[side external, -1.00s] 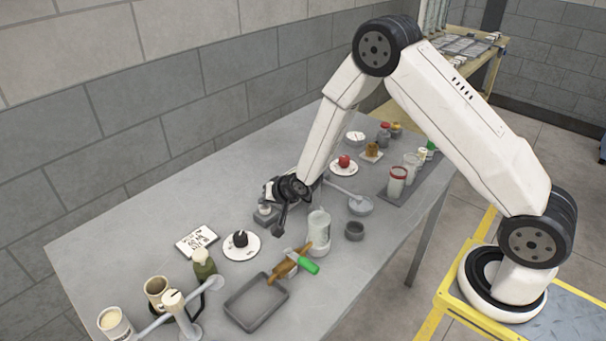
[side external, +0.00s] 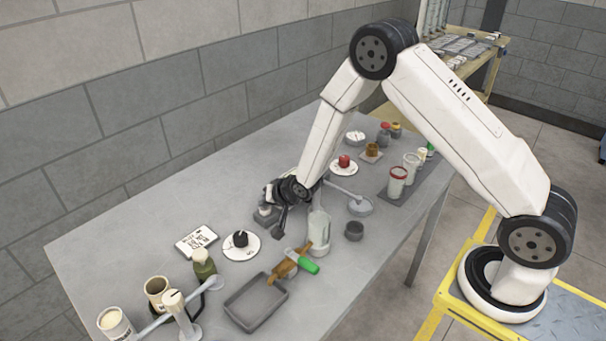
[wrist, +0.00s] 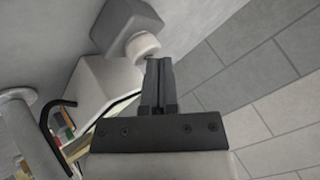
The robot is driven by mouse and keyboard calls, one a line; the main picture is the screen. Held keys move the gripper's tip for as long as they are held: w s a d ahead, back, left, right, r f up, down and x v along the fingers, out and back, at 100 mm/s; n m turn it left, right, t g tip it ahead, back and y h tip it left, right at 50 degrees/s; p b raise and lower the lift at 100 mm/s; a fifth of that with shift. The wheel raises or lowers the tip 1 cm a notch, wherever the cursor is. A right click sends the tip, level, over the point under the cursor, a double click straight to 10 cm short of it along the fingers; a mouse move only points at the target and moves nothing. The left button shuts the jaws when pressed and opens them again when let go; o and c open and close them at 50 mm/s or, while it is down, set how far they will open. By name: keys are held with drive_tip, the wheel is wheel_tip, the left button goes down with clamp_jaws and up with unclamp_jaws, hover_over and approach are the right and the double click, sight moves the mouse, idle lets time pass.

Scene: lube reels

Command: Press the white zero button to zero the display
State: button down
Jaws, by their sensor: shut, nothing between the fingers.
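A grey block (wrist: 118,22) carries a round white button (wrist: 143,45) in the wrist view. My gripper (wrist: 158,60) is shut and empty, with its fingertips right beside the button; I cannot tell whether they touch it. In the side view my gripper (side external: 282,228) points down close to the grey block (side external: 266,216), whose top is partly hidden by my wrist. A pale box (wrist: 100,88) stands next to the block in the wrist view. No display reading can be made out.
A clear jar (side external: 319,232) stands right of my gripper, with a green-handled tool (side external: 303,263) in front. A grey tray (side external: 255,303), a white plate with a dark item (side external: 241,246) and a printed card (side external: 196,241) lie nearer the camera. A block wall runs behind.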

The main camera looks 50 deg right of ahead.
sight(267, 209)
idle(0.7)
drive_tip(key=shift+r, duration=0.8)
drive_tip(key=shift+r, duration=2.5)
